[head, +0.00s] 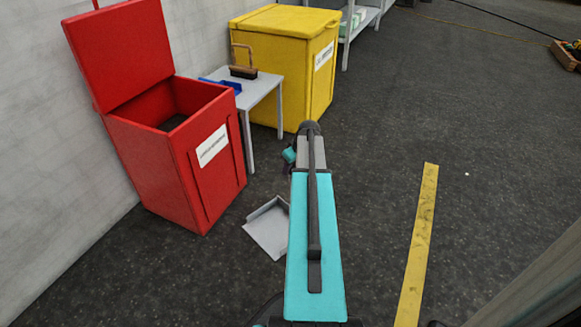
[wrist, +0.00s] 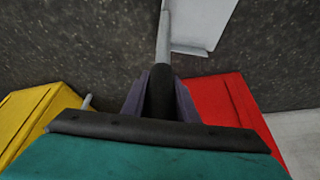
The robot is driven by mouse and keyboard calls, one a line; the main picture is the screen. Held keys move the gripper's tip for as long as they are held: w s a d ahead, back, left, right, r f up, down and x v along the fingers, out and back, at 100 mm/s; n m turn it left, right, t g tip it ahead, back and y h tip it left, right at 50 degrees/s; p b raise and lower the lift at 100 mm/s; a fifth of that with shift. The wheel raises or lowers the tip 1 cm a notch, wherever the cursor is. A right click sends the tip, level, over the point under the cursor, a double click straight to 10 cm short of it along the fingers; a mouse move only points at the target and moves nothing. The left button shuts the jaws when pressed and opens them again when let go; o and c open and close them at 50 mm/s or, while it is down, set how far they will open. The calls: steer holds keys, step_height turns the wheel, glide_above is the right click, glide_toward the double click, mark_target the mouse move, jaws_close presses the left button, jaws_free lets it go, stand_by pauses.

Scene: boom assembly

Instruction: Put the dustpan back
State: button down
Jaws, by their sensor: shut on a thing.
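The dustpan has a light grey pan (head: 268,228), which shows in the head view just left of my arm, in front of the red bin. In the wrist view the pan (wrist: 202,24) is at the top, with its grey handle running down to a black grip (wrist: 160,95). My gripper (wrist: 160,84) is shut on this grip, one finger on each side. I cannot tell whether the pan touches the floor.
A red bin (head: 150,155) with its lid up stands at left. A closed yellow bin (head: 290,75) stands behind. The floor at right is mostly clear, with a yellow strip (head: 420,240).

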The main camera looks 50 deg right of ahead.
stand_by(0.4)
steer(key=c, duration=1.4)
jaws_free()
steer(key=shift+f, duration=0.1)
steer(key=p+v, duration=0.4)
steer(key=v, duration=0.8)
steer(key=shift+s, duration=0.15)
